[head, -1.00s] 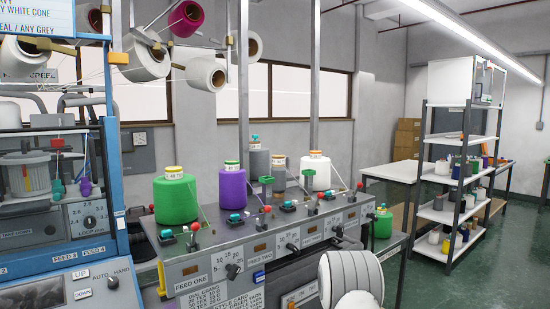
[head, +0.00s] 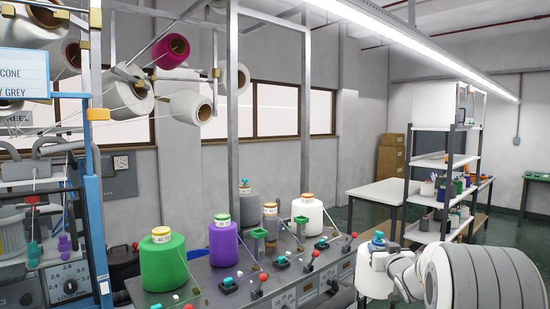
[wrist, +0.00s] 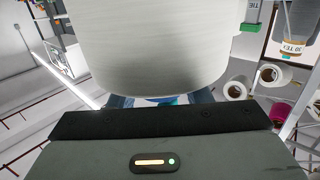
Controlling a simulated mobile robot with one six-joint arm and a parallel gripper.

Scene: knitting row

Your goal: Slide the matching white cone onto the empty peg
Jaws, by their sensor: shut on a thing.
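My gripper (head: 392,272) is at the lower right of the head view, shut on a white cone (head: 370,280) with a blue-teal top (head: 378,237). The cone looks about upright, in front of the machine's right end. In the wrist view the held cone (wrist: 165,45) fills the upper middle, above the dark jaw edge. Another white cone (head: 307,220) with a yellow-orange top stands at the right of the machine's row. I cannot clearly make out the empty peg; green-topped fittings (head: 258,240) stand among the cones.
A green cone (head: 163,265), a purple cone (head: 223,245), a grey cone (head: 245,203) and a brown-grey cone (head: 270,218) stand on the machine. Red-knobbed levers (head: 309,262) line its front. Metal posts (head: 232,120) rise behind. A shelf rack (head: 445,165) stands at right.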

